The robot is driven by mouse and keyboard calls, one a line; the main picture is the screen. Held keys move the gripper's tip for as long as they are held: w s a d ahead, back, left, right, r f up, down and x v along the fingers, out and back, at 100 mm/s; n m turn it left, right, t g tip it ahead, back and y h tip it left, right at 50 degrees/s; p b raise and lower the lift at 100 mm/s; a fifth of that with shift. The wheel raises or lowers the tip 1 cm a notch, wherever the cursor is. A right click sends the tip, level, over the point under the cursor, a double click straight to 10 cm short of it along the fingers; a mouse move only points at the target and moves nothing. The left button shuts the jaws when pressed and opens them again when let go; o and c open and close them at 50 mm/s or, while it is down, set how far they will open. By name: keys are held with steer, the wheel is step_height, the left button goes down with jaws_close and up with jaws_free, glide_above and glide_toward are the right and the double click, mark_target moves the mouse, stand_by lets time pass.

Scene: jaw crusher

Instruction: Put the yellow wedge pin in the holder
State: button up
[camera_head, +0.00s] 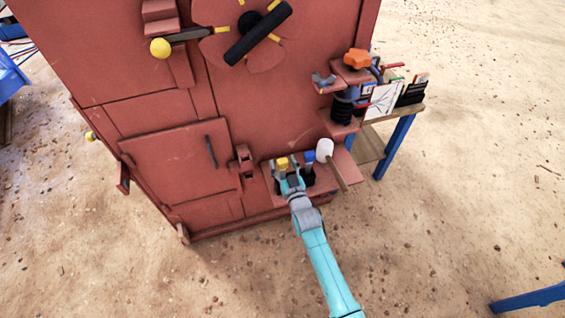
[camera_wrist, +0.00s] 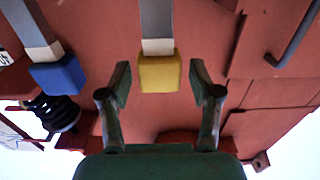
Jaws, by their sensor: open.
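The yellow wedge pin (camera_head: 282,162) has a yellow block head and stands by the small red shelf at the foot of the red crusher. In the wrist view the yellow head (camera_wrist: 159,73) joins a pale grey shaft running up the picture. My gripper (camera_head: 287,178) is open, and its two fingertips (camera_wrist: 160,78) lie on either side of the head with gaps, not gripping it. A similar blue-headed pin (camera_head: 308,156) is beside it, also in the wrist view (camera_wrist: 58,75). I cannot tell which part is the holder.
A white-headed mallet (camera_head: 325,150) leans right of the pins. A red bracket (camera_head: 243,160) and a door with a dark handle (camera_head: 211,152) are on the crusher to the left. A small table with blue legs (camera_head: 394,147) stands right. Sandy ground is open in front.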

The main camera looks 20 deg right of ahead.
steer(key=s, duration=1.1)
steer(key=shift+s, duration=0.15)
steer(key=s+r+g, duration=0.1)
steer(key=s+g, duration=0.1)
steer(key=s, duration=2.3)
steer(key=s+r+g, duration=0.1)
steer(key=s+r, duration=1.2)
steer(key=s, duration=0.3)
steer(key=shift+s+r, duration=0.35)
